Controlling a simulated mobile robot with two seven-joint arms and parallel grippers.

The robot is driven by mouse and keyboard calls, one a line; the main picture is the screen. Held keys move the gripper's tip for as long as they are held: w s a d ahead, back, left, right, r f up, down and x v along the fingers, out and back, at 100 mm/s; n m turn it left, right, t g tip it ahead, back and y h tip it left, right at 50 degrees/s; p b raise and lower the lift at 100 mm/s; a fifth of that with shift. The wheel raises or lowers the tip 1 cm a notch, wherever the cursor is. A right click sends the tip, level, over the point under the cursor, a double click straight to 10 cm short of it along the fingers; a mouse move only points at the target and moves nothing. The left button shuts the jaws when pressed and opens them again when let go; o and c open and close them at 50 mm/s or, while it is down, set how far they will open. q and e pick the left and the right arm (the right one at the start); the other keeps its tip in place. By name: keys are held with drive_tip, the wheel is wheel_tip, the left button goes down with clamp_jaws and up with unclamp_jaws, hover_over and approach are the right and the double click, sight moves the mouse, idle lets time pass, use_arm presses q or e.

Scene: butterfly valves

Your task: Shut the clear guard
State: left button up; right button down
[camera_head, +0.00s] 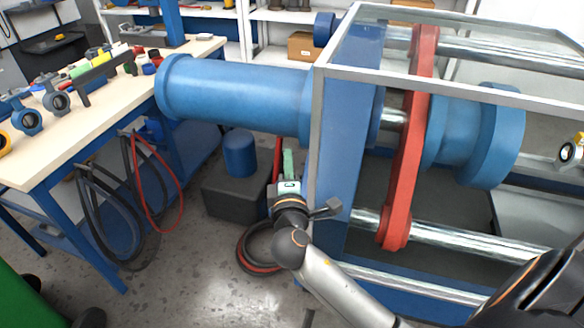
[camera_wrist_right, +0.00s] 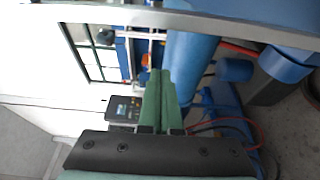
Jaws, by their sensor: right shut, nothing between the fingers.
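The clear guard (camera_head: 470,92) is a see-through box with a grey metal frame around the blue and red valve rig. Its near left upright edge stands just right of my right gripper in the head view. I cannot tell how far it is open. My right gripper (camera_head: 288,163) points away from me, with green fingers shut and empty. The fingers also show in the right wrist view (camera_wrist_right: 159,75), below a grey frame bar (camera_wrist_right: 200,16) that crosses the top. No contact between fingers and frame is visible. My left gripper is not in view.
A red lever-like arm (camera_head: 412,150) and a blue pipe (camera_head: 240,92) belong to the rig. A workbench (camera_head: 60,155) with several valves stands left, hoses (camera_head: 105,215) hanging from it. A dark block (camera_head: 235,188) stands on the floor.

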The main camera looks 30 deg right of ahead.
drive_tip(key=w+d, duration=0.2)
drive_tip(key=d, duration=0.3)
drive_tip(key=shift+d+p, duration=0.35)
drive_tip(key=shift+w+f, duration=0.1)
